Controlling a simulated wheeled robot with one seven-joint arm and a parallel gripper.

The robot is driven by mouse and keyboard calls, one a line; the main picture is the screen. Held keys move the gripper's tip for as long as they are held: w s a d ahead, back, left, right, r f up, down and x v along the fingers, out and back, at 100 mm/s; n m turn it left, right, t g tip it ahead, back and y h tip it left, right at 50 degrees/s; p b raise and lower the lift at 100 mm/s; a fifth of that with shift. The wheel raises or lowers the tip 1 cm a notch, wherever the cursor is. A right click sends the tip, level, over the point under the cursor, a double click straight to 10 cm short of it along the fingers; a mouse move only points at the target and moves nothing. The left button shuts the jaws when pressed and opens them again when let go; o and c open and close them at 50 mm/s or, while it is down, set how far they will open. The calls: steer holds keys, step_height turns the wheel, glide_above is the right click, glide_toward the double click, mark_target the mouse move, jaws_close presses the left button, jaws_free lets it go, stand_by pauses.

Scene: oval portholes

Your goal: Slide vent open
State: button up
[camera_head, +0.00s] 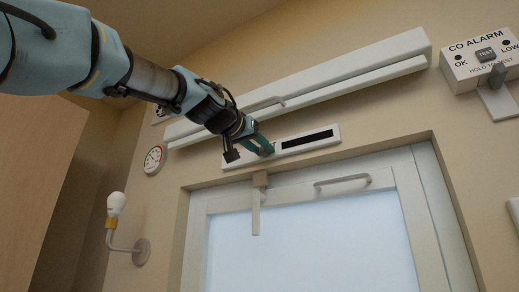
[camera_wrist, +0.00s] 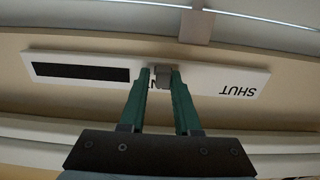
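The vent is a long white plate (camera_head: 318,147) with a black slot (camera_head: 307,139), fixed to the wall above the window frame. In the wrist view the plate (camera_wrist: 215,79) shows upside down, with the slot (camera_wrist: 80,73) at left and the word SHUT (camera_wrist: 237,91) at right. A small grey knob (camera_wrist: 162,76) stands near the middle, with part of another word visible beside it. My gripper (camera_wrist: 161,78) has its green fingers on either side of the knob and seems closed on it. In the head view my gripper (camera_head: 266,149) covers the plate's left part.
A window with a handle (camera_head: 342,181) and a latch (camera_head: 257,205) lies just below. A long white housing (camera_head: 330,82) with a handle runs above the vent. A CO alarm (camera_head: 482,58) is at upper right. A round gauge (camera_head: 154,160) and a lamp (camera_head: 117,208) are at left.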

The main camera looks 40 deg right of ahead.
steer(key=o, duration=0.4)
steer(key=shift+c, duration=0.2)
steer(key=shift+a, duration=0.1)
steer(key=b+v, duration=0.4)
steer(key=v, duration=0.6)
steer(key=shift+a, duration=0.3)
steer(key=shift+s, duration=0.1)
